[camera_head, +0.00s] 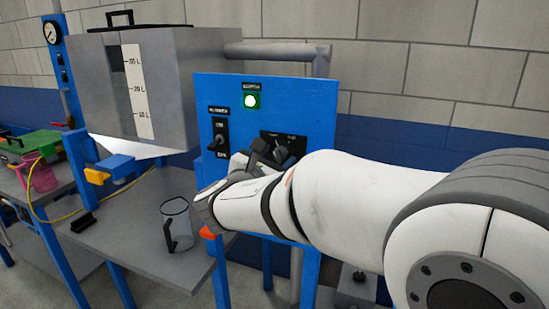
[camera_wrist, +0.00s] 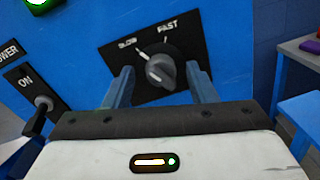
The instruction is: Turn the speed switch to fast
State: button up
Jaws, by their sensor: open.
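The speed switch (camera_wrist: 160,72) is a round grey knob on a black plate marked SLOW at left and FAST at right. It also shows on the blue panel in the head view (camera_head: 281,154), partly hidden by my arm. I cannot tell for sure which mark its pointer faces. My gripper (camera_wrist: 159,84) is open, with one finger on each side of the knob in the wrist view. A gap shows between the fingers and the knob, and I see no contact. In the head view my gripper (camera_head: 258,157) is at the panel, just left of the knob.
A power switch (camera_head: 219,136) sits left of the knob; its lever (camera_wrist: 42,103) juts out near my left finger in the wrist view. A green lamp (camera_head: 251,100) glows above. A clear jug (camera_head: 177,222) stands on the grey table (camera_head: 125,235) below my wrist.

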jog(key=shift+r, duration=0.1)
jog(key=c, duration=0.9)
jog(key=shift+c, duration=0.2)
jog(key=shift+b, duration=0.5)
jog(key=m+b, duration=0.2)
jog(key=shift+f+b, duration=0.25)
jog(key=shift+b, duration=0.1)
jog(key=m+b, duration=0.2)
jog(key=b, duration=0.1)
jog(key=shift+m+b, duration=0.4)
jog(key=m+b, duration=0.4)
jog(key=b, duration=0.1)
jog(key=shift+y+b, duration=0.3)
jog(key=m+b, duration=0.2)
jog(key=b, duration=0.1)
jog(key=shift+d+r+m, duration=0.1)
jog(key=shift+r+m, duration=0.2)
jog(key=shift+m, duration=0.1)
jog(key=shift+s+r, duration=0.1)
